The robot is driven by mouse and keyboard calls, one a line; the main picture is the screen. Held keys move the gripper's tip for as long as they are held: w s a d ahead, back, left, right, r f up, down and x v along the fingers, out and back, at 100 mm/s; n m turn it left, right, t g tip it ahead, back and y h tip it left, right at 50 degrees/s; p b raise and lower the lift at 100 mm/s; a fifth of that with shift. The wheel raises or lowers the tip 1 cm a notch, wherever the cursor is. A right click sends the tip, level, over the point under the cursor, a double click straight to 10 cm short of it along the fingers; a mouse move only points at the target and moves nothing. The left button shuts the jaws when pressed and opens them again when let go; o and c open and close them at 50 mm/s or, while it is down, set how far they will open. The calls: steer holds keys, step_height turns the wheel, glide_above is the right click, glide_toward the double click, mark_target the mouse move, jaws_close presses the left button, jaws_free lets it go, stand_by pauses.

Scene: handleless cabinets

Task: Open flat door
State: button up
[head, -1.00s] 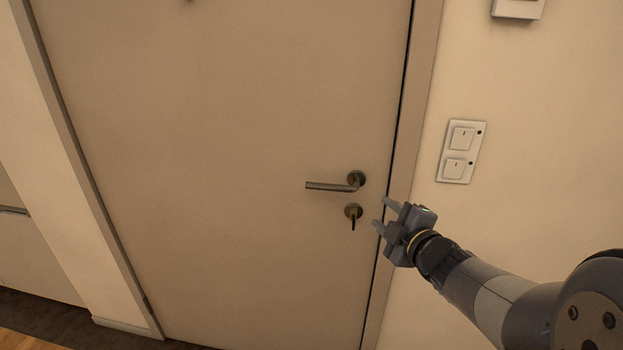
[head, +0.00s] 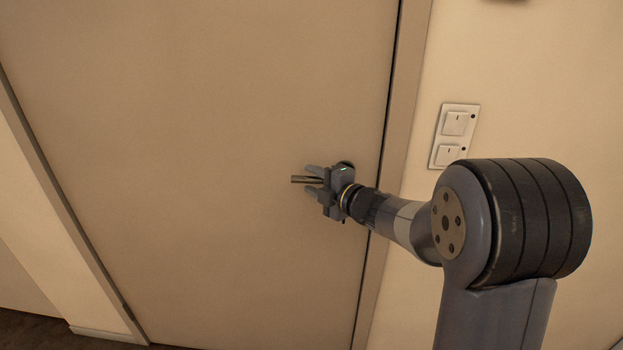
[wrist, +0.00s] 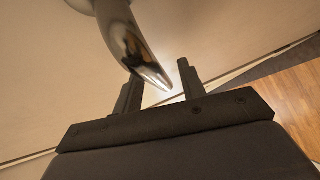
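The flat door (head: 220,110) is beige and looks shut in its frame. Its metal lever handle (head: 297,179) sticks out to the left past my gripper (head: 309,181); the rest of the lever and the key below it are hidden by my gripper in the head view. My gripper is open, one finger above and one below the lever. In the wrist view, the curved shiny handle (wrist: 125,38) reaches down between the two spread fingers of my gripper (wrist: 157,78), with gaps visible beside it. I cannot tell whether it touches either finger.
A light switch plate (head: 453,136) is on the wall right of the door frame (head: 404,95). My arm crosses in front of the frame and wall. The door surface left of the handle is clear. Wooden floor (wrist: 295,95) shows in the wrist view.

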steer(key=shift+w+a, duration=0.35)
jaws_close()
stand_by(0.5)
